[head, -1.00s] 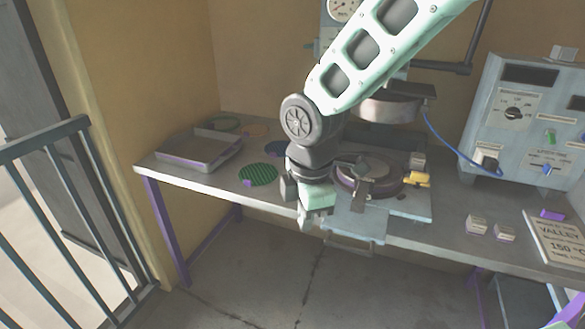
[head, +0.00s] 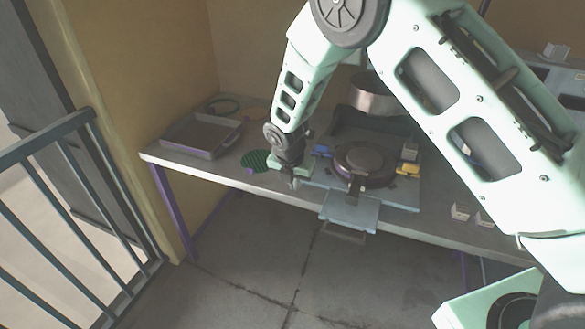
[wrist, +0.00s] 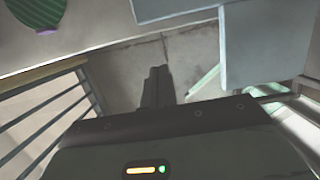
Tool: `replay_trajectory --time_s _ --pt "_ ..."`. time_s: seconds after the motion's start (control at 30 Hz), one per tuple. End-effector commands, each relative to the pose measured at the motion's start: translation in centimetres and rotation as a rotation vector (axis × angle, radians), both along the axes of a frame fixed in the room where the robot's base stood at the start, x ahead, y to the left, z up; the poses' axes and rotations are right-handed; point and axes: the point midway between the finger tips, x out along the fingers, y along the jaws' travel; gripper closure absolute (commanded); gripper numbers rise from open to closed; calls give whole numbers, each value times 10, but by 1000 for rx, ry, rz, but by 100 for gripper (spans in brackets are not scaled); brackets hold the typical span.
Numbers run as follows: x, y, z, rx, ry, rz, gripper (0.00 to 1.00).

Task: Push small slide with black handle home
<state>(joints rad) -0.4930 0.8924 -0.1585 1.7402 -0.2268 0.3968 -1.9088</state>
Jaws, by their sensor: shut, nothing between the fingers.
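A pale blue slide plate (head: 349,212) sticks out from the front of the press past the table edge; it also shows at the upper right of the wrist view (wrist: 262,50). A thin bar like a handle (head: 345,237) shows below its front; I cannot make out a black handle clearly. My gripper (head: 294,184) is at the table's front edge, left of the slide plate and apart from it. In the wrist view its fingers (wrist: 158,70) are together and empty, over the floor.
A round dark mould (head: 362,160) sits on the press base, between a blue part (head: 322,150) and a yellow part (head: 407,169). A railing (head: 60,190) stands at far left. Floor in front is clear.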

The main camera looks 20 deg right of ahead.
Motion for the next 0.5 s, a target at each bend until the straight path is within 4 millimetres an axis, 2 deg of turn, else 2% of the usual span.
replay_trajectory --time_s 0.13,0.3,0.5 --pt "5 -4 -25 -3 3 0 100" --pt "27 -20 -21 0 -1 -2 100" --pt "36 -26 -22 0 0 -2 100"
